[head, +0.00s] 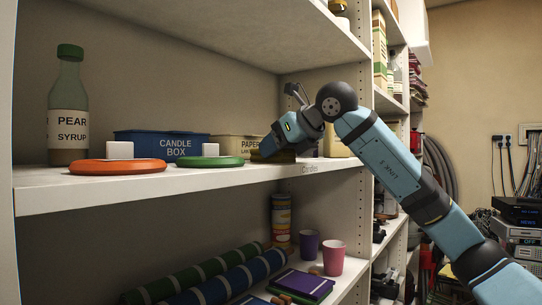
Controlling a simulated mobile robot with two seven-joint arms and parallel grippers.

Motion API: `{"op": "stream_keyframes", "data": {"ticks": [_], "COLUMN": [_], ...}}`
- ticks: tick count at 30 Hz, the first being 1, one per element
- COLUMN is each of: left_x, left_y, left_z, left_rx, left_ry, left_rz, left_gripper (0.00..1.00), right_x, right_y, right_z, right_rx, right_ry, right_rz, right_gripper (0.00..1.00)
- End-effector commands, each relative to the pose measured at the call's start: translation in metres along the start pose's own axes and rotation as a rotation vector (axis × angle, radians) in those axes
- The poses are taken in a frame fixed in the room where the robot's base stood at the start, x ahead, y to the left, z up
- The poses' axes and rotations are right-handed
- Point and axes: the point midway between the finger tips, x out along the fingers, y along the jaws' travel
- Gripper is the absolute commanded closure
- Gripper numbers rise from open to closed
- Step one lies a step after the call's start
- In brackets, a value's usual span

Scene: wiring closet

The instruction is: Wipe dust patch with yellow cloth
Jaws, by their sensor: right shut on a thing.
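My right gripper (265,150) reaches in from the right to the middle shelf, low over its right part near the front edge. It is shut on a dull yellow, folded-looking thing (282,157), which appears to be the yellow cloth. The cloth is low at the shelf surface, partly hidden by the fingers; I cannot tell whether it touches the board. I cannot make out a dust patch on the shelf. My left gripper is not in view.
The middle shelf (110,193) holds a syrup bottle (68,120), a blue candle box (160,144), a cream paper box (228,146), an orange disc (118,167) and a green disc (208,162), with white blocks. Cups, rolls and books occupy the shelf below.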

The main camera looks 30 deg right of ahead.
Motion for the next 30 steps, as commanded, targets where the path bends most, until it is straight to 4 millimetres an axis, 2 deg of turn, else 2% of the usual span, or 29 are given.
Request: {"op": "stream_keyframes", "data": {"ticks": [30], "left_x": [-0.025], "left_y": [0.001], "left_z": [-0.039], "left_rx": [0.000], "left_ry": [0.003], "left_rz": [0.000], "left_gripper": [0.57], "right_x": [-0.028], "right_y": [0.000], "right_z": [0.050], "right_rx": [0.000], "right_ry": [0.000], "right_rz": [0.000], "right_gripper": [0.76]}}
